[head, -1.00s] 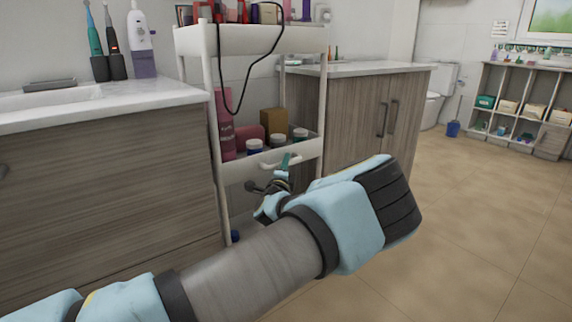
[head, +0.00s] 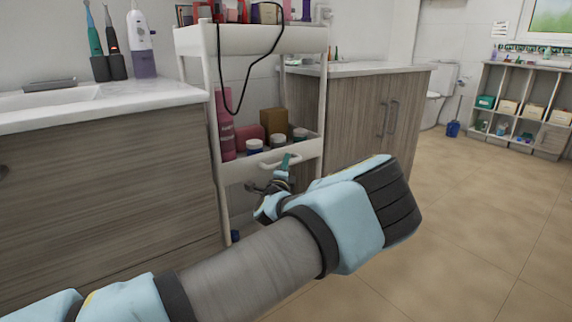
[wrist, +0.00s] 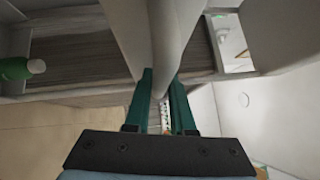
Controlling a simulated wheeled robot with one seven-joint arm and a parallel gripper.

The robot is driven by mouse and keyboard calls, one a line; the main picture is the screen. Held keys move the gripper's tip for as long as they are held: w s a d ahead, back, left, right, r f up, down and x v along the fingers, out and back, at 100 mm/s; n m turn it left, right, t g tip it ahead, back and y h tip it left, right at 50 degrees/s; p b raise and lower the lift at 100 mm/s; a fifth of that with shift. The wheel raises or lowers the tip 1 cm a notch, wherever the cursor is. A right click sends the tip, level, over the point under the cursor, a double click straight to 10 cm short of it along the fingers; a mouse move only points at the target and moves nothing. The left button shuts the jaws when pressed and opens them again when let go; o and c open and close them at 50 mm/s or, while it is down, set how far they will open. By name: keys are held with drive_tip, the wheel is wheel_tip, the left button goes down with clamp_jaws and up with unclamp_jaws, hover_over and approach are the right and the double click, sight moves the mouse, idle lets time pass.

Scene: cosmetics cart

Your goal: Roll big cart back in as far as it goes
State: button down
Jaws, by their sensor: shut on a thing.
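The big cart (head: 250,42) is a tall white trolley with shelves. It stands in the gap between two wood-fronted cabinets, and its front looks slightly forward of them. A white handle (head: 280,163) is on the front of its middle shelf. My gripper (head: 287,162) is at this handle, with its green fingers shut on it. In the wrist view the fingers (wrist: 160,100) close around a pale bar (wrist: 155,45), which I take to be the handle. My forearm hides the cart's lower right part and its wheels.
The left cabinet (head: 100,190) and the right cabinet (head: 350,115) flank the cart closely. A black cable (head: 250,80) hangs from the top shelf. Bottles and jars (head: 255,146) stand on the middle shelf. The tiled floor (head: 470,220) to the right is clear.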

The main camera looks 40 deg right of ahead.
sight(256, 170)
drive_tip(key=w+b, duration=0.1)
drive_tip(key=w, duration=0.2)
drive_tip(key=w+b, duration=0.1)
drive_tip(key=w, duration=0.3)
drive_tip(key=w+b, duration=0.1)
drive_tip(key=w, duration=0.3)
drive_tip(key=shift+d+f, duration=0.15)
drive_tip(key=shift+d, duration=0.2)
drive_tip(key=shift+w+b, duration=0.35)
drive_tip(key=shift+w, duration=0.2)
drive_tip(key=c, duration=0.8)
unclamp_jaws()
drive_tip(key=shift+w, duration=0.1)
drive_tip(key=shift+o, duration=0.2)
drive_tip(key=p+v, duration=0.1)
drive_tip(key=v, duration=0.9)
drive_tip(key=shift+s+a, duration=0.3)
